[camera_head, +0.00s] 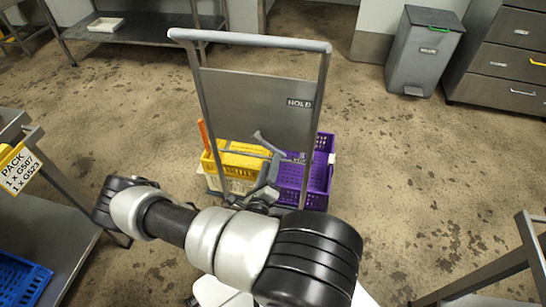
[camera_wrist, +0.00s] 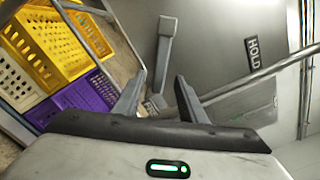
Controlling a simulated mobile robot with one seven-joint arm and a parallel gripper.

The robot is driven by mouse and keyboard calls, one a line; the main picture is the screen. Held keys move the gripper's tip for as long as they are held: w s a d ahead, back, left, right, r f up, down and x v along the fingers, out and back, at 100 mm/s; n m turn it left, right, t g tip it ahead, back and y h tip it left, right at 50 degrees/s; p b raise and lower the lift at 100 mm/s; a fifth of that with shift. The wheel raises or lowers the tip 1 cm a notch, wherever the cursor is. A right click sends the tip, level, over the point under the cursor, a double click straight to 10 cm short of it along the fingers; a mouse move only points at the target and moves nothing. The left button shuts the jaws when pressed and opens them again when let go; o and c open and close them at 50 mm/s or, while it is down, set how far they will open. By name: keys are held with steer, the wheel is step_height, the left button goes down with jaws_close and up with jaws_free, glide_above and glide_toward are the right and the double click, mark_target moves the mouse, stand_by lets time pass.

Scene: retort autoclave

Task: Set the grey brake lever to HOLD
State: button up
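The grey brake lever (camera_wrist: 165,45) is on the back panel of a cart. In the wrist view it runs from its base between my fingers to a wider end at the top. My gripper (camera_wrist: 161,80) is open, with one finger on each side of the lever's lower part; I cannot tell whether either touches it. The HOLD label (camera_wrist: 253,55) is right of the lever, which does not point at it. In the head view the HOLD label (camera_head: 299,102) is high on the panel's right side, above my gripper (camera_head: 270,160), which partly hides the lever.
The cart's tubular handle (camera_head: 250,40) frames the panel. Yellow crates (camera_head: 238,160) and a purple crate (camera_head: 320,175) sit on the cart behind it. A grey bin (camera_head: 423,55) stands at the back right. A steel table with a blue crate (camera_head: 20,280) is at the left.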

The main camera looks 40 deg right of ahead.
mark_target(269, 147)
steer(key=shift+b+x, duration=0.35)
steer(key=shift+x, duration=1.9)
steer(key=shift+c, duration=0.3)
jaws_close()
